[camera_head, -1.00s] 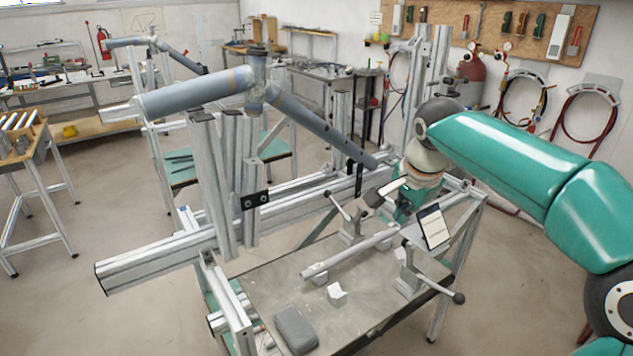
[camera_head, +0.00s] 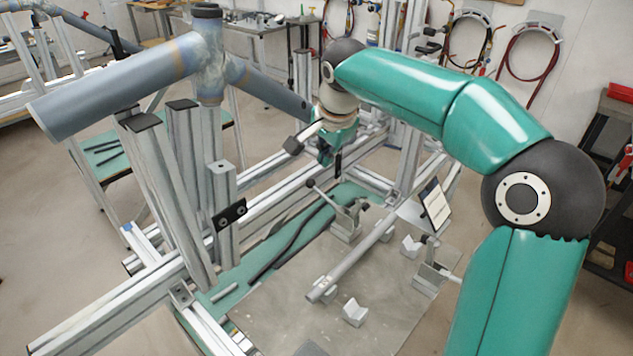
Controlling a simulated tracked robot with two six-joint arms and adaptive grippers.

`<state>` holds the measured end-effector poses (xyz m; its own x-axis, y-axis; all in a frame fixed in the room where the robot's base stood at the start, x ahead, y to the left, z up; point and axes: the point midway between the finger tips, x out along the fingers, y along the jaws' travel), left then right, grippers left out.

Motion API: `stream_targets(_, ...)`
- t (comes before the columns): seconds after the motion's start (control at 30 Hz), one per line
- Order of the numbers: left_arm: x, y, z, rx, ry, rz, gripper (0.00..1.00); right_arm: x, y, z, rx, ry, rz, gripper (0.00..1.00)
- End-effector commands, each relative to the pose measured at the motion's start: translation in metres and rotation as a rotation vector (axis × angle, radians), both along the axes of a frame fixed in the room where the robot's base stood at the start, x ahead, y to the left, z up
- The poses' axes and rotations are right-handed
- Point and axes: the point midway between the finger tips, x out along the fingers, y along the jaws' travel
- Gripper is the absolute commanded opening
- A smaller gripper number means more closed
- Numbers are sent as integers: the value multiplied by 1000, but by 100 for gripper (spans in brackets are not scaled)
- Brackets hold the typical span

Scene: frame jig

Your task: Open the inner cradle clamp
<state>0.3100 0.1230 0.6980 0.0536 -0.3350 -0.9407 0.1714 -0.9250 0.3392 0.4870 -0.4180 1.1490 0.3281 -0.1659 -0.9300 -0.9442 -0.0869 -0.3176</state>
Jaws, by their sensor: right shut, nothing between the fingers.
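Two cradle clamps with ball-ended levers stand on the grey bench plate. The rear clamp (camera_head: 345,222) has its lever tilted up to the left, ending in a dark ball (camera_head: 311,183). The front clamp (camera_head: 427,276) has its lever pointing right, partly behind my arm. I cannot tell which is the inner one. A pale tube (camera_head: 348,264) lies between them. My right gripper (camera_head: 326,158) is shut and empty, pointing down, beyond and above the rear clamp's lever. It appears apart from the lever; its fingertips are small and partly hidden. My left gripper is not in view.
A bicycle-like frame of grey tubes (camera_head: 110,88) sits on aluminium uprights at the left. A long aluminium rail (camera_head: 270,205) runs behind the plate. White V-blocks (camera_head: 355,313) and a tilted tablet (camera_head: 434,203) are by the tube. The plate's front is mostly clear.

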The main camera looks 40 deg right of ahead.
Motion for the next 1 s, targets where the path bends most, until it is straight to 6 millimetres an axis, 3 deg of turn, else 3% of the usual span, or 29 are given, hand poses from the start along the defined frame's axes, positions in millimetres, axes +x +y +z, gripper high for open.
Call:
stream_targets(0.53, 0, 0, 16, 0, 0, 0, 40, 30, -20, -95, 2, 5, -7, 0)
stream_targets(0.73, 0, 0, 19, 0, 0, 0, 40, 36, -23, -112, 1, 2, -7, 0)
stream_targets(1.0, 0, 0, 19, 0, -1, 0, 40, 37, -24, -115, 1, -1, -8, 0)
